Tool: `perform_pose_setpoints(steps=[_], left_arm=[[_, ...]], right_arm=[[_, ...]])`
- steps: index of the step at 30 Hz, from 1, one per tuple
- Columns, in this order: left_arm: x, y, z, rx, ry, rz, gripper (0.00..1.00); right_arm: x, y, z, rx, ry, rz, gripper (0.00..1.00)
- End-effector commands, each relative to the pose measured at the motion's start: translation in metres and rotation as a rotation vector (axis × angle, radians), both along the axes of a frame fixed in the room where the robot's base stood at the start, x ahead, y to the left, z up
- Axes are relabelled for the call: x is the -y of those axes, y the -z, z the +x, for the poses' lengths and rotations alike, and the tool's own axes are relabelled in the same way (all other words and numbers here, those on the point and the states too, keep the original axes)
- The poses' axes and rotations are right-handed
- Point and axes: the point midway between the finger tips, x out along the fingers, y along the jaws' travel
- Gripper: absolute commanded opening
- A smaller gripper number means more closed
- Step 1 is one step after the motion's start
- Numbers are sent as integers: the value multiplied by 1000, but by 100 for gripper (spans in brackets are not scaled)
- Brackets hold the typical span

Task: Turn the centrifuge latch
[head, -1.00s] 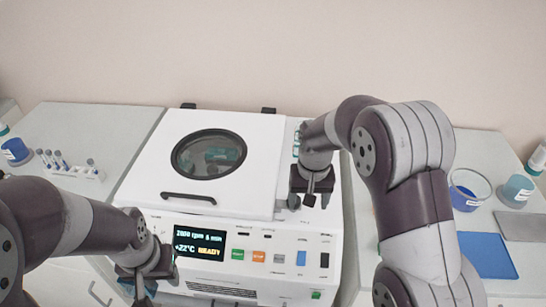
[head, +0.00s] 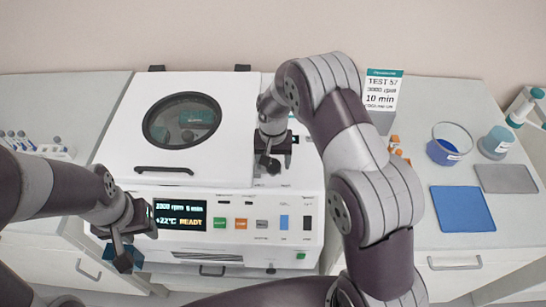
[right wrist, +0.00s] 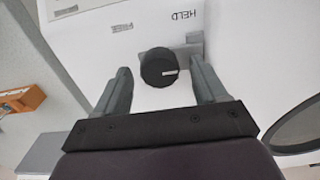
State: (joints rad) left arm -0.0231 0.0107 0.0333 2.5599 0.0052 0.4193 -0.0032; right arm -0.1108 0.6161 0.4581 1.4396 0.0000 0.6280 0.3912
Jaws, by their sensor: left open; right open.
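The white centrifuge (head: 110,165) stands on the bench with its lid down; a round window (head: 183,120) and a black handle (head: 166,171) are on the lid. A round black latch knob (right wrist: 158,67) with a pale mark shows in the right wrist view, beside a grey plate and a "HELD" label. My right gripper (right wrist: 159,66) is open, one finger on each side of the knob, with gaps visible. In the head view it points down (head: 266,165) at the lid's right side and largely hides the knob. My left gripper (head: 122,256) is open and empty before the centrifuge's front left.
The front display (head: 167,215) reads READY above the bench front. To the right stand a "TEST 57" sign (head: 381,92), a clear beaker with blue contents (head: 449,146), a blue mat (head: 462,209) and a grey mat (head: 506,178). A tube rack (head: 40,150) is at left.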

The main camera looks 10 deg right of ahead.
Motion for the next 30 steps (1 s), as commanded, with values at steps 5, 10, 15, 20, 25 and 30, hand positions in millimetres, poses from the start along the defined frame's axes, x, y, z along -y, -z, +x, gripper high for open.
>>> perform_pose_setpoints(steps=[5,10,15,20,25,30], left_arm=[[0,0,0,0,0,0,43],[0,0,0,0,0,0,43],[0,0,0,0,0,0,43],[0,0,0,0,0,0,43],[0,0,0,0,0,0,43],[0,1,0,0,0,0,43]], right_arm=[[0,3,0,0,0,0,71],[0,3,0,0,0,0,48],[0,2,0,0,0,0,15],[0,2,0,0,-9,0,15],[0,2,0,0,-60,0,15],[-1,2,1,0,-168,0,15]])
